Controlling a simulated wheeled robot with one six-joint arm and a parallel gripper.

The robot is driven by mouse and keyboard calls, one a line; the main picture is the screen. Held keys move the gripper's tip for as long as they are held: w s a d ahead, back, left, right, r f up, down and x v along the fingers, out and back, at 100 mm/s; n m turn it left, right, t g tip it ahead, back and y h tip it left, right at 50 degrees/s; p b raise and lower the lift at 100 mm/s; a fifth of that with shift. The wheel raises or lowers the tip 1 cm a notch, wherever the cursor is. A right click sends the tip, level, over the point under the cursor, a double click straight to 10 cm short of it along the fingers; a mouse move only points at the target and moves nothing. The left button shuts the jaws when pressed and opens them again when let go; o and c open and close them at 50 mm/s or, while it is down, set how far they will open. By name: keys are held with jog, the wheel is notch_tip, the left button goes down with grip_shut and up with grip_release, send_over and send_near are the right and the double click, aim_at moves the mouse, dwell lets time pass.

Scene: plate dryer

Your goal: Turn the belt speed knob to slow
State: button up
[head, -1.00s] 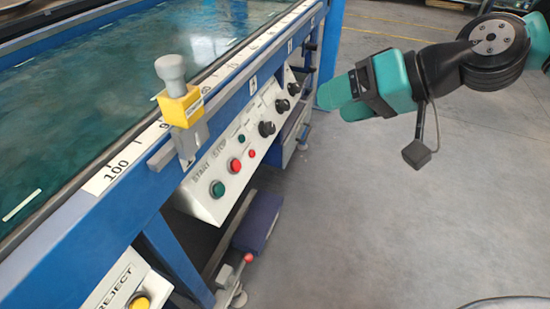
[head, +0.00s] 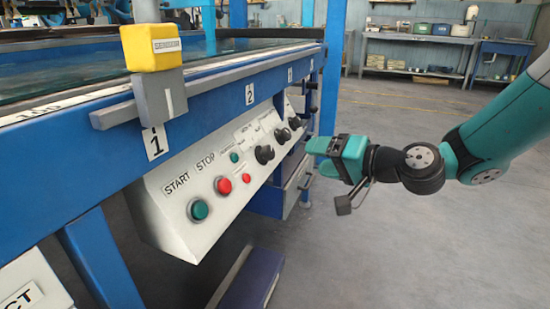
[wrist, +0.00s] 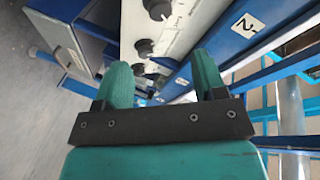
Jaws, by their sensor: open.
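A sloped white control panel (head: 180,220) hangs on the side of the blue conveyor frame. It carries a row of black knobs: a near knob (head: 264,154), a middle knob (head: 282,136) and a far knob (head: 295,122). Their labels are too small to read, so I cannot tell which is the belt speed knob. My gripper (head: 316,156) is open and empty, to the right of the knobs and apart from them. In the wrist view, a knob (wrist: 145,47) shows beyond the gap between the fingers (wrist: 162,68), with another knob (wrist: 157,8) above it.
The green start button (head: 199,209) and red stop button (head: 222,185) are on the panel's near end. A yellow-topped sensor (head: 151,48) stands on the conveyor rail. Clear floor (head: 400,250) lies to the right; workbenches (head: 415,50) stand far behind.

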aim_at(272, 152)
jog(key=b+x, duration=0.2)
jog(key=x, duration=0.8)
jog(key=shift+w+a+f, duration=0.15)
jog(key=shift+a+f, duration=0.05)
jog(key=shift+a, duration=0.15)
jog(key=shift+b+x, duration=0.35)
jog(key=shift+x, duration=0.4)
jog(key=shift+r, duration=0.1)
jog(key=shift+c, duration=0.2)
jog(key=c, duration=0.9)
